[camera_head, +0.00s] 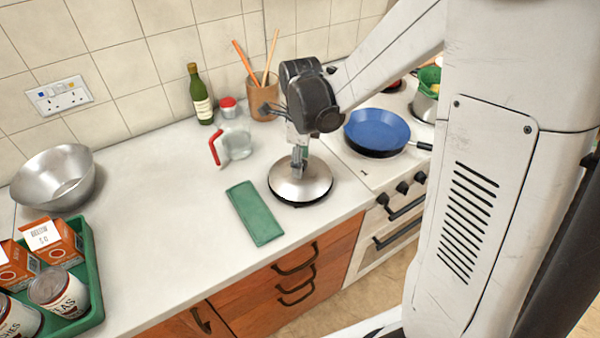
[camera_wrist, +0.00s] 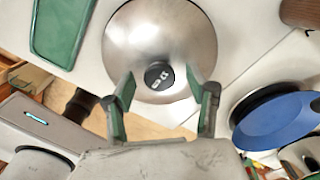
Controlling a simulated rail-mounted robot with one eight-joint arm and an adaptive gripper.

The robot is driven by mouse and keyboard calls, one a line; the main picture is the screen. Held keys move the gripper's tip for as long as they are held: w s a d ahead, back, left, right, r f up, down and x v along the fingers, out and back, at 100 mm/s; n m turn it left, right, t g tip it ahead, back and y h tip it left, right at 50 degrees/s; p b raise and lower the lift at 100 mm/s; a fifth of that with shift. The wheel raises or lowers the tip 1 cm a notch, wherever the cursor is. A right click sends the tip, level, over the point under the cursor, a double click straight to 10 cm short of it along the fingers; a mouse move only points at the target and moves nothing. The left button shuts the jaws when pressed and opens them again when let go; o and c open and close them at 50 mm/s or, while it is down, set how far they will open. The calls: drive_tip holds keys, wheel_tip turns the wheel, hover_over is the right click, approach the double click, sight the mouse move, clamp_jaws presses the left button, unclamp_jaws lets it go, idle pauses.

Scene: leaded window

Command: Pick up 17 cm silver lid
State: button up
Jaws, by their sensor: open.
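The silver lid (camera_head: 301,183) lies on the white counter near its front edge, left of the stove. In the wrist view the lid (camera_wrist: 160,40) is a round brushed-metal disc with a black knob (camera_wrist: 159,76). My gripper (camera_head: 299,168) is above the lid, pointing down. In the wrist view its two fingers (camera_wrist: 163,100) are open, with the knob showing between and just beyond their tips. I cannot tell whether the fingers touch the lid. In the head view the gripper hides the knob.
A green folded cloth (camera_head: 255,212) lies left of the lid. A glass jug with a red handle (camera_head: 233,145) stands behind it. A blue pan (camera_head: 377,131) sits on the stove to the right. A green tray (camera_head: 90,285) with boxes and cans is at the left.

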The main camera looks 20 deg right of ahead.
drive_tip(key=shift+f, duration=0.55)
drive_tip(key=shift+c, duration=0.6)
clamp_jaws()
drive_tip(key=shift+r, duration=0.2)
